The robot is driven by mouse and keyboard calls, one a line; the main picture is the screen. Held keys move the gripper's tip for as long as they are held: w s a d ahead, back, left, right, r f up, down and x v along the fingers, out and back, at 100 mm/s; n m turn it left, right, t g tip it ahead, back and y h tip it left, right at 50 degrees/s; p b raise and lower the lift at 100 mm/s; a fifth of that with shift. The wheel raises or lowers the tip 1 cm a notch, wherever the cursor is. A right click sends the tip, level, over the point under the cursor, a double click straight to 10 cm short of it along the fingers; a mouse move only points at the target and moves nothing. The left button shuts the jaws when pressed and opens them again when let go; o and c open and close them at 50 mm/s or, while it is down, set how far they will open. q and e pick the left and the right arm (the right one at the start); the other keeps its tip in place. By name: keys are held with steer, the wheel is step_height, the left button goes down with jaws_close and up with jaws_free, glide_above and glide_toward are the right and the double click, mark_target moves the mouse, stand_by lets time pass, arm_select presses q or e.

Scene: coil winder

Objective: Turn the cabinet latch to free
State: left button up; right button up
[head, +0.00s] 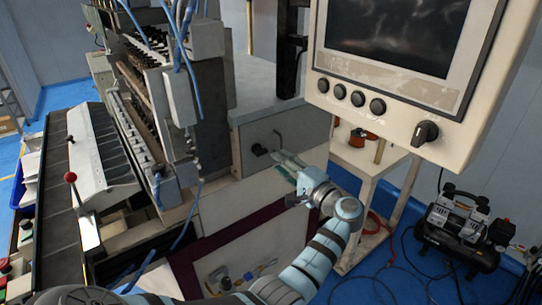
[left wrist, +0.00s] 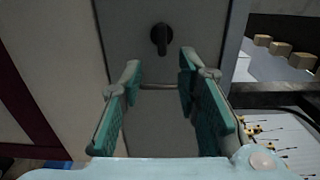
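The cabinet latch, a small black turn knob (head: 258,149), is on the upper grey panel of the cabinet in the head view. It also shows at the top middle of the left wrist view (left wrist: 161,40), its grip pointing down in that picture. A thin grey bar handle (left wrist: 160,86) lies below it, across the gap between the fingers, and shows in the head view (head: 279,138). My left gripper (head: 289,164) is open, its teal-padded fingers pointing at the panel. In the left wrist view the gripper (left wrist: 160,75) is below the knob, not around it. My right gripper is out of view.
A screen console (head: 390,85) with knobs hangs at the upper right. A table (head: 361,166) stands right of the cabinet and a black compressor (head: 465,230) sits on the blue floor. The winding machine (head: 150,120) fills the left.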

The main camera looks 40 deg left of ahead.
arm_select(q)
steer(key=v, duration=0.5)
steer(key=shift+d, duration=0.2)
